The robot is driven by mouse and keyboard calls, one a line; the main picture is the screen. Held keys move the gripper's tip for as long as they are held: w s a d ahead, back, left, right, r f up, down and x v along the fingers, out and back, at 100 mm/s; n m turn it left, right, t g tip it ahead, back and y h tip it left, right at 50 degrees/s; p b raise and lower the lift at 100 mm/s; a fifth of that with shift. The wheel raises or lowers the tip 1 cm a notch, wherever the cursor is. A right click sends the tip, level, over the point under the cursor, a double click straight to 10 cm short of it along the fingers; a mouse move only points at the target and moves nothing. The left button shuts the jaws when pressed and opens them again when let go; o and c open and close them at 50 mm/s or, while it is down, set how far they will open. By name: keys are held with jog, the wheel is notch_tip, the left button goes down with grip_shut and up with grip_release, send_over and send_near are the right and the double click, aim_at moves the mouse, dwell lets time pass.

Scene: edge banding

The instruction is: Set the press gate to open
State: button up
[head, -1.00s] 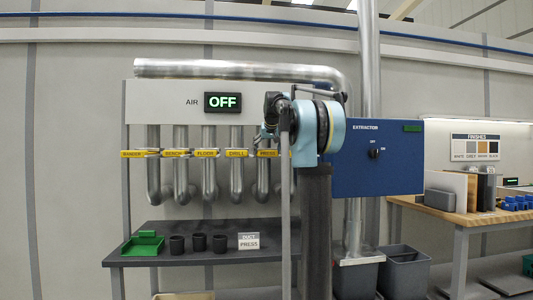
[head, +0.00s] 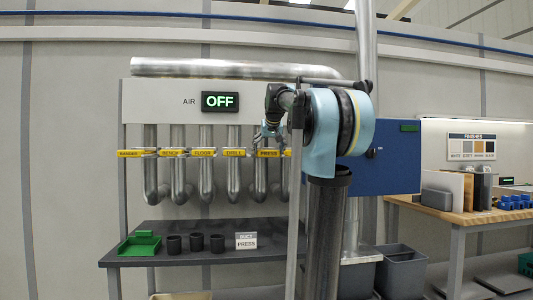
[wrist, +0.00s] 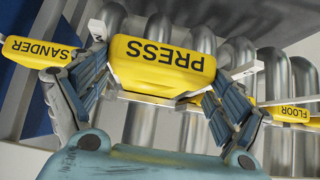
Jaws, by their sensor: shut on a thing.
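The press gate carries a yellow PRESS label (wrist: 165,62), upside down in the wrist view; this label (head: 268,153) also shows on the row of ducts in the head view. My gripper (wrist: 160,84) has a finger at each side of the label and is shut on the press gate. In the head view my gripper (head: 270,129) is small and partly hidden by my arm. The exact contact of the fingertips and the gate's position are hard to tell.
Yellow-labelled gates on neighbouring ducts stand close by, with DRILL (head: 235,153) to the left. The AIR display (head: 220,102) reads OFF. A dark shelf (head: 135,261) below holds a green tray, black cups and a DUCT PRESS card (head: 246,241). A blue extractor box (head: 398,165) stands right.

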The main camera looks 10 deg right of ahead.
jog(key=shift+s+f, duration=0.1)
jog(key=shift+s, duration=0.05)
jog(key=o, duration=1.3)
jog(key=shift+c, duration=0.2)
jog(key=shift+s, duration=0.15)
jog(key=v, duration=1.2)
